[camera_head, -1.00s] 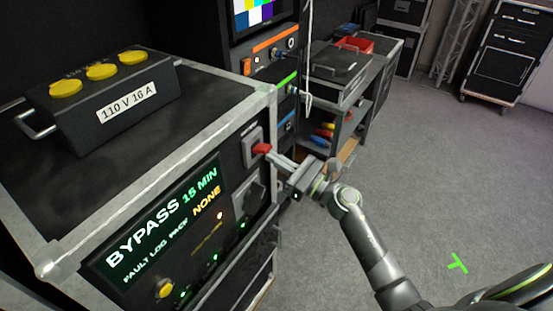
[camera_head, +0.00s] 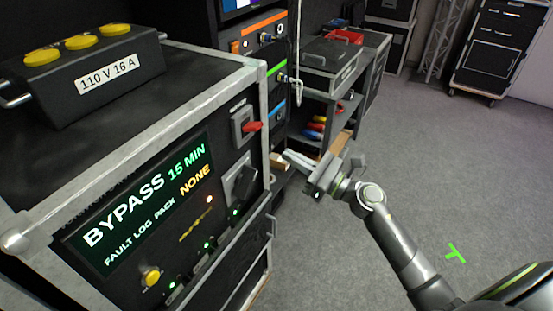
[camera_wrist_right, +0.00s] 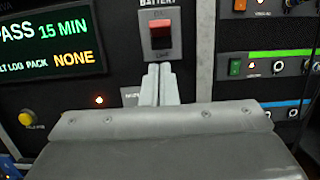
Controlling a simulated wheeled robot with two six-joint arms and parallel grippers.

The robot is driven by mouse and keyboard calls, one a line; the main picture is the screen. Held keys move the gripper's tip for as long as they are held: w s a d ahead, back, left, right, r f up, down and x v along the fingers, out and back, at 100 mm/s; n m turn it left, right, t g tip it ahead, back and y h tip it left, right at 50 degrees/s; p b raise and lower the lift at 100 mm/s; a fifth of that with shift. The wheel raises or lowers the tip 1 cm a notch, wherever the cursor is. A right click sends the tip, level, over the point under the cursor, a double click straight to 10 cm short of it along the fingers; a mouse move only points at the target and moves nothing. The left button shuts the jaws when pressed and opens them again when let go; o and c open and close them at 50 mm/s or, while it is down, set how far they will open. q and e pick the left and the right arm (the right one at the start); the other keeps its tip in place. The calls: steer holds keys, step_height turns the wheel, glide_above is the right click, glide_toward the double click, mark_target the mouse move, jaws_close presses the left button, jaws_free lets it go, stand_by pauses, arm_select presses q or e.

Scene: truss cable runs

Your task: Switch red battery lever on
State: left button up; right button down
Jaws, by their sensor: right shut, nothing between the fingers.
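The red battery lever (camera_head: 252,127) sits on a grey switch plate on the front of the black case, right of the display. In the right wrist view the lever (camera_wrist_right: 160,27) stands just above my fingertips, under the label "BATTERY". My right gripper (camera_head: 287,156) is shut and empty, a little below and to the right of the lever, apart from it. Its closed fingers also show in the wrist view (camera_wrist_right: 159,72), pointing at the panel. The display (camera_head: 145,205) reads "BYPASS 15 MIN" and "FAULT LOG PACK NONE". My left gripper is not in view.
A black rotary switch (camera_head: 240,182) lies below the lever, and a yellow button (camera_head: 151,277) is at the lower left. A rack with colored strips (camera_head: 265,45) and a cart (camera_head: 345,60) stand behind.

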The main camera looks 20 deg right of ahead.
steer(key=shift+s+d+r+b, duration=0.15)
steer(key=shift+s+d+b, duration=0.2)
steer(key=shift+s+d, duration=0.45)
steer(key=shift+s+d+r+b, duration=0.15)
steer(key=shift+s+d+b, duration=0.2)
steer(key=shift+s+d, duration=0.4)
steer(key=shift+s+a, duration=0.15)
